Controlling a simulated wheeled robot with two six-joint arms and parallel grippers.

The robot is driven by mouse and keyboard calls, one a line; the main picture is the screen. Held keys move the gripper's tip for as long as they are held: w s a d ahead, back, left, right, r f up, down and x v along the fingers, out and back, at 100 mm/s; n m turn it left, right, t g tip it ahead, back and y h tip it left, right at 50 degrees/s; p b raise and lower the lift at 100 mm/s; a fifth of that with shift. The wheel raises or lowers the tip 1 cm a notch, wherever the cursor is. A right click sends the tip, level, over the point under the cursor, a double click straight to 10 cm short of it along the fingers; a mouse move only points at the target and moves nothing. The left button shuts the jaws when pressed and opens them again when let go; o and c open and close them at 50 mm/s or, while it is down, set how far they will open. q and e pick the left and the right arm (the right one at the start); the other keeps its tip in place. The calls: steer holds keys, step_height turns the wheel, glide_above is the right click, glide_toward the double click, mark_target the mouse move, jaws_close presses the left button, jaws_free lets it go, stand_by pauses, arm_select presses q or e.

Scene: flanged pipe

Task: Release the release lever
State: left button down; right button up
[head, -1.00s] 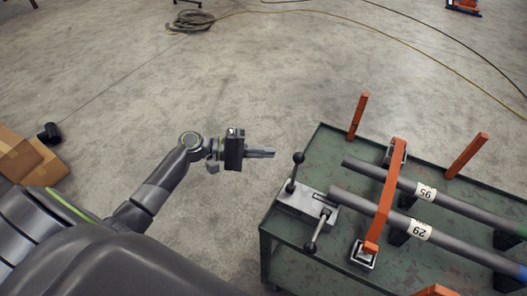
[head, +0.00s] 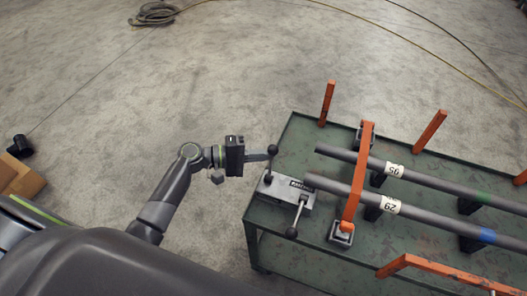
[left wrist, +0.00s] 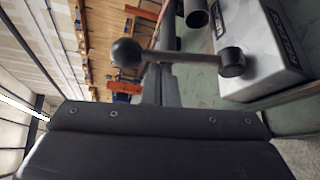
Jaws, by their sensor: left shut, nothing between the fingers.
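A light grey block (head: 285,193) sits on the near-left corner of the green cart and carries two levers with black ball knobs. The far lever (head: 270,165) stands up; the near lever (head: 298,214) slopes down to the front. My right gripper is out of view.
The green cart (head: 300,262) bears two grey pipes (head: 430,174) under an orange clamp bar (head: 358,180). Orange posts (head: 327,103) rise at its edges. Floor left of the cart is open. A cardboard box (head: 20,178) lies at far left.

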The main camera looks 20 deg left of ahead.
arm_select(q)
steer(key=shift+s+m+b, duration=0.25)
steer(key=shift+m+b, duration=0.05)
steer(key=shift+b, duration=0.5)
steer(key=shift+h, duration=0.3)
